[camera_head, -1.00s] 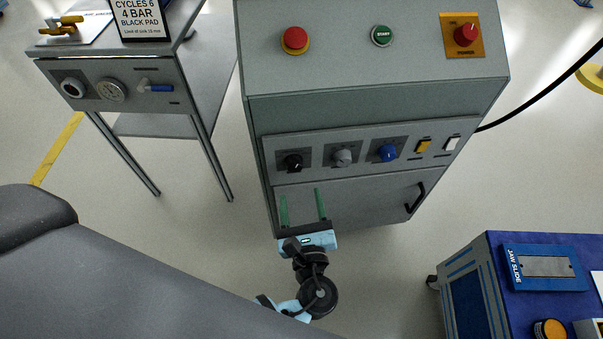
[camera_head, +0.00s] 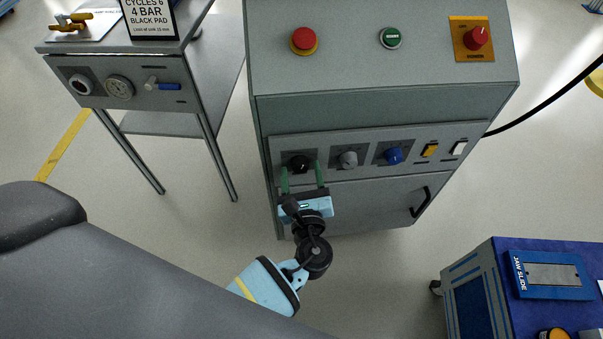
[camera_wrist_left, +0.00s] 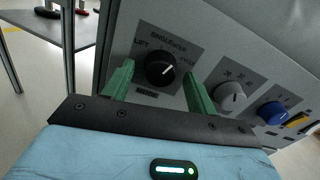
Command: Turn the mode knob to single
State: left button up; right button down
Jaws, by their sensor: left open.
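The mode knob is the black knob (camera_head: 299,163) at the left end of the grey cabinet's knob row. It also shows in the left wrist view (camera_wrist_left: 160,70), with a white pointer line slanting to the upper right. Lettering around it includes "SINGLE" above and "LIFT" at the upper left. My left gripper (camera_head: 303,176) is open, with its green fingers on either side of the black knob. In the left wrist view the fingers (camera_wrist_left: 157,82) stand left and right of the knob, with gaps visible. My right gripper is not in view.
Beside the black knob are a grey knob (camera_head: 348,160), a blue knob (camera_head: 394,155), a yellow switch (camera_head: 430,150) and a white switch (camera_head: 459,148). A door handle (camera_head: 420,202) sticks out below. A steel side table (camera_head: 180,125) stands left, a blue cart (camera_head: 480,262) lower right.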

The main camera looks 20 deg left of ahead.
pick_arm(q)
jog(key=shift+c, duration=1)
jog(key=c, duration=0.8)
jog(key=n+b, duration=0.2)
jog(key=n, duration=0.2)
jog(key=shift+f, duration=0.1)
jog(key=shift+d+n+b, duration=0.1)
jog(key=shift+n+b, duration=1.05)
jog(key=shift+n, duration=0.75)
